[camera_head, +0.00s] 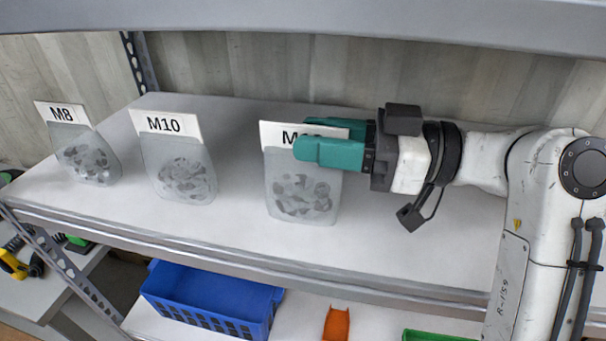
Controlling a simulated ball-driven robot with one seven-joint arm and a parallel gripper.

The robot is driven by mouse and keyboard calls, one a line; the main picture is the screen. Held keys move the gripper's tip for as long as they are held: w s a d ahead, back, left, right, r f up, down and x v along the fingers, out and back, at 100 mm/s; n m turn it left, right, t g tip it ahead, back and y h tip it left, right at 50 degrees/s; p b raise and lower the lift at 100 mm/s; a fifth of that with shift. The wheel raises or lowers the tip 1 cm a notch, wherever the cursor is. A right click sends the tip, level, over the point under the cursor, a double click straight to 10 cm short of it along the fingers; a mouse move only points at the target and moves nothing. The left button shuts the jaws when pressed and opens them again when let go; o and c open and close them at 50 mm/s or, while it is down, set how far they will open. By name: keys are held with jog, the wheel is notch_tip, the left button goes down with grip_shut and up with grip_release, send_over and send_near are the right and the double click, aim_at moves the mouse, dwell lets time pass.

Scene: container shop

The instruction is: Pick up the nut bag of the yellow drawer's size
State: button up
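Three clear bags of nuts with white label cards stand on the upper shelf: the M8 bag (88,163) at left, the M10 bag (180,175), and a third bag (302,198) whose label starts with "M" and is partly covered. My gripper (318,138) reaches in from the right at the third bag's card. One teal finger is in front of the card and the other shows behind it, with a gap between them. The third bag stands upright on the shelf. No yellow drawer is in view.
The grey shelf (420,235) is clear to the right of the third bag, under my arm. Below are a blue crate (215,300), an orange object (337,323) and a green bin edge (430,336). A yellow-black tool (12,264) lies at lower left. Another shelf edge hangs overhead.

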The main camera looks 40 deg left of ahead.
jog(key=shift+x, duration=1.2)
jog(key=shift+c, duration=0.2)
grip_shut()
